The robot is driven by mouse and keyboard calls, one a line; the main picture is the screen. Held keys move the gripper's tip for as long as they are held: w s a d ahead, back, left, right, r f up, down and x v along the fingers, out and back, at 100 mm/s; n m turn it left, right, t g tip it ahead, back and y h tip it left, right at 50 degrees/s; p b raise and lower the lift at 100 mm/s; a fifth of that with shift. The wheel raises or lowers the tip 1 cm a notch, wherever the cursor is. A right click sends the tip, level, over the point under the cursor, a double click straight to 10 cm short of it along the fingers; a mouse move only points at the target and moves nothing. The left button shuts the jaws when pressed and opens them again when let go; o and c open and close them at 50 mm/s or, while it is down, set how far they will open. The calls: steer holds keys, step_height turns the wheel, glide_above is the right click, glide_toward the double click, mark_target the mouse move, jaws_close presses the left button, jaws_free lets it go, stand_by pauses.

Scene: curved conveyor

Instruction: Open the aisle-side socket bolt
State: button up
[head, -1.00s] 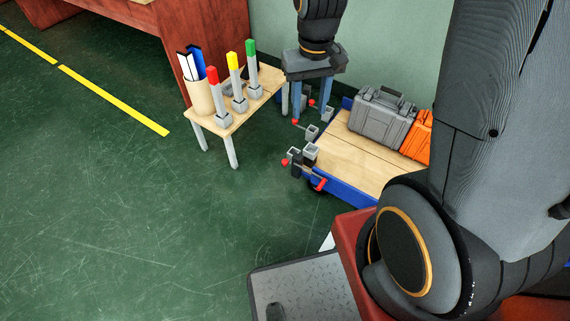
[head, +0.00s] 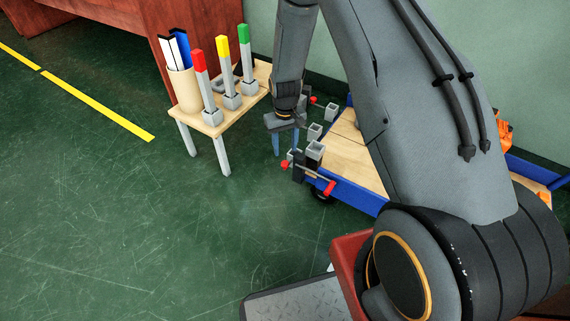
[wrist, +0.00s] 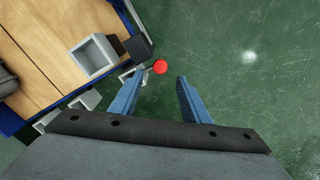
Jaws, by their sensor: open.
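Grey square sockets stand along the left edge of the cart; the near one (head: 315,150) has a dark block and a red-ended bolt beside it. A red knob (head: 285,165) sticks out on the floor side, and a red-ended handle (head: 329,187) points to the front. My gripper (head: 286,152) points down with its blue fingers apart, just above and behind that red knob. In the wrist view, the red knob (wrist: 160,67) on a thin grey rod lies between the lines of the open fingers, beyond their tips. Nothing is held. I cannot tell how far the bolt is drawn.
The blue-edged cart (head: 352,195) has a wooden deck, partly hidden by my arm. A small table (head: 215,128) on the left carries red-, yellow- and green-topped posts and a holder (head: 185,92). An orange case (head: 504,134) shows behind my arm. The green floor is free in front.

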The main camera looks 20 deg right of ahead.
mark_target(285, 163)
step_height(285, 163, down, 8)
steer(key=shift+r+b, duration=0.1)
steer(key=shift+b, duration=0.9)
